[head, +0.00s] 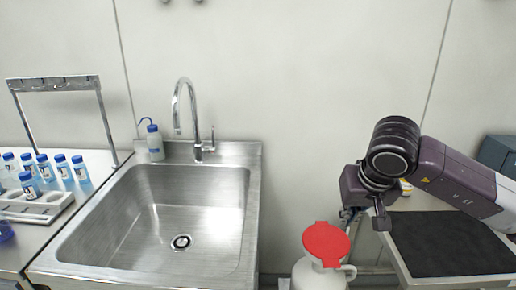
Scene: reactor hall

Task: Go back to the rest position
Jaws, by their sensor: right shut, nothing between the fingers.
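My right arm comes in from the right, and my right gripper (346,213) points down above and just beside a white container with a red funnel-like lid (326,244). The fingers are small in the view and partly hidden by the wrist; the gripper is shut and holds nothing. I cannot tell whether it touches the red lid. My left gripper is not in view.
A steel sink (250,215) with a tall faucet (197,148) fills the middle. A wash bottle (155,143) stands behind it. Several blue-capped bottles (63,168) and a rack (40,206) are at left. A black mat (450,245) lies on the right table.

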